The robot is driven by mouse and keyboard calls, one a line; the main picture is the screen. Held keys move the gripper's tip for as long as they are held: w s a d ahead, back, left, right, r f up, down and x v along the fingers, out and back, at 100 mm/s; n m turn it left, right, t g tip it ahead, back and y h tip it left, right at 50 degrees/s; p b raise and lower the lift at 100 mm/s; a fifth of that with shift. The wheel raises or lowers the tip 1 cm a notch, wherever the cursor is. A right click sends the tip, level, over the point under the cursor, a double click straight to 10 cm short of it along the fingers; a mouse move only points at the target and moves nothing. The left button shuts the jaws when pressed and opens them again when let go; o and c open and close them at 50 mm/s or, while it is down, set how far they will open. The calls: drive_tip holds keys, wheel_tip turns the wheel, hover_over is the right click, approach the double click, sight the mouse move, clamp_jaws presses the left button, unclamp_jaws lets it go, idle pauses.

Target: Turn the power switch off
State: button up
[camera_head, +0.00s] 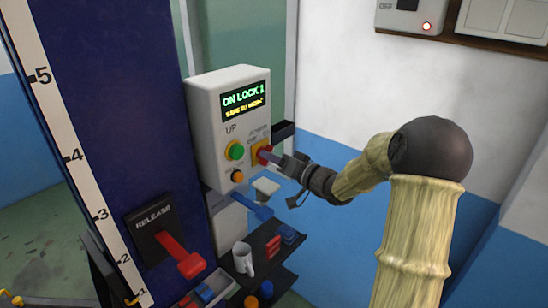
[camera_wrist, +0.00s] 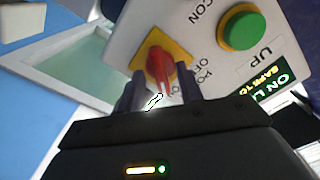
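The power switch is a red rotary knob (camera_wrist: 156,66) on a yellow square plate (camera_wrist: 178,50), on the front of the white control box (camera_head: 205,115). The red knob also shows in the head view (camera_head: 264,153), partly covered by the fingers. My gripper (camera_wrist: 160,88) is at the switch, with one dark finger on each side of the knob. The fingers are open, and gaps show between them and the knob. The knob's narrow end points toward my gripper in the wrist view. Lettering beside the plate is partly hidden by a finger.
A green button (camera_head: 235,151) and an orange button (camera_head: 237,176) sit left of the switch. The lit display (camera_head: 244,99) reads "ON LOCK 1".

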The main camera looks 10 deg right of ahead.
clamp_jaws()
drive_tip(key=shift+f+n+b, duration=0.1)
drive_tip(key=shift+n+b, duration=0.35)
drive_tip(key=shift+n, duration=0.05)
drive_tip(key=shift+n+b, duration=6.75)
drive_tip(key=shift+n, duration=0.75)
